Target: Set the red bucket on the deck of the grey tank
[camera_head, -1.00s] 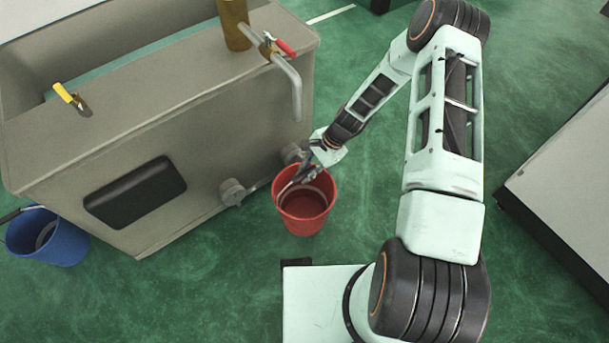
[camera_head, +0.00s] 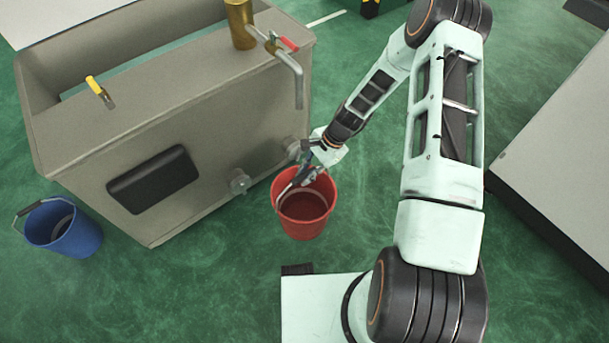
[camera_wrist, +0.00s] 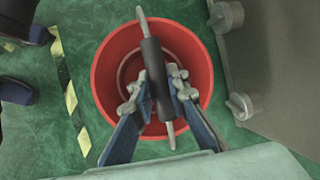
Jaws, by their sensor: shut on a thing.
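The red bucket (camera_head: 303,218) is upright beside the near right corner of the grey tank (camera_head: 220,146). My gripper (camera_head: 309,170) is over the bucket's mouth. In the wrist view my gripper (camera_wrist: 158,92) is shut on the dark grip of the bucket's handle, and the red bucket (camera_wrist: 104,92) is below it, looking empty. The tank's deck (camera_head: 170,88) is its flat top, well above the bucket's rim. I cannot tell whether the bucket touches the floor.
On the deck are a brass cylinder (camera_head: 240,24), a bent pipe with a red-handled valve (camera_head: 288,44), and a yellow-handled valve (camera_head: 98,90). An open trough lies behind. A blue bucket (camera_head: 64,232) stands left of the tank. A grey-topped block (camera_head: 560,160) stands at right.

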